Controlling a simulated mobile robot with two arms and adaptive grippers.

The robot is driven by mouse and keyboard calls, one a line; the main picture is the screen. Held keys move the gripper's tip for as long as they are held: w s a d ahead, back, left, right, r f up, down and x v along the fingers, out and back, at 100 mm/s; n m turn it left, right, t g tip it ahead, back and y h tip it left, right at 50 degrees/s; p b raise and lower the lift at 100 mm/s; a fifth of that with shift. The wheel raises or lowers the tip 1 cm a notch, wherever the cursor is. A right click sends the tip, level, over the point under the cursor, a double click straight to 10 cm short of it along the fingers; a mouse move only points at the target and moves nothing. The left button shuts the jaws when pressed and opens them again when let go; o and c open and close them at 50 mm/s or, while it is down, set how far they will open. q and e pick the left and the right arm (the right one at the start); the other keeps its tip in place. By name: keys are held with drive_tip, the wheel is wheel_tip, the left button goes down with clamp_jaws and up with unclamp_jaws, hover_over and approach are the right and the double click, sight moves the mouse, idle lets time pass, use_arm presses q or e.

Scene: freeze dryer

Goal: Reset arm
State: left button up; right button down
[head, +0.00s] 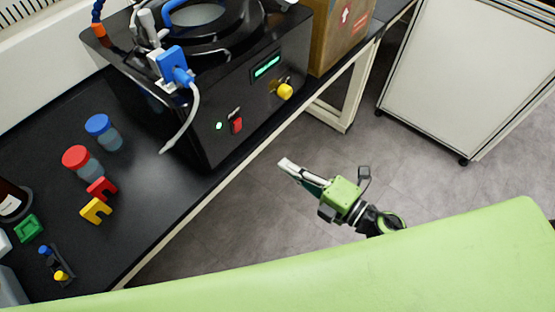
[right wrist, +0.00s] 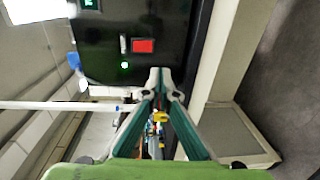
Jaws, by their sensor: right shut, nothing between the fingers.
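My right gripper (head: 287,164) is shut and empty, in the air in front of the bench edge and to the right of the freeze dryer (head: 215,135). In the right wrist view its fingertips (right wrist: 160,72) meet, with the dryer's dark front panel beyond them. The panel has a red switch (head: 236,125), a green light (head: 219,126), a lit green display (head: 266,66) and a yellow knob (head: 285,91). The red switch also shows in the right wrist view (right wrist: 143,46). My left gripper is not in view.
On the black bench (head: 150,215) stand a blue-capped jar (head: 104,132), a red-capped jar (head: 83,164), red (head: 102,189) and yellow (head: 96,211) clips and a green block (head: 28,228). A cardboard box (head: 340,35) stands behind. A white cabinet (head: 450,75) is at right; the floor between is clear.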

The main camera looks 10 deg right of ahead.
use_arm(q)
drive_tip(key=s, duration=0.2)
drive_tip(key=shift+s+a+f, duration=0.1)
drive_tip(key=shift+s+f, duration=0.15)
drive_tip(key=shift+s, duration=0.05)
use_arm(e)
drive_tip(key=shift+s+d, duration=0.1)
drive_tip(key=shift+d, duration=0.05)
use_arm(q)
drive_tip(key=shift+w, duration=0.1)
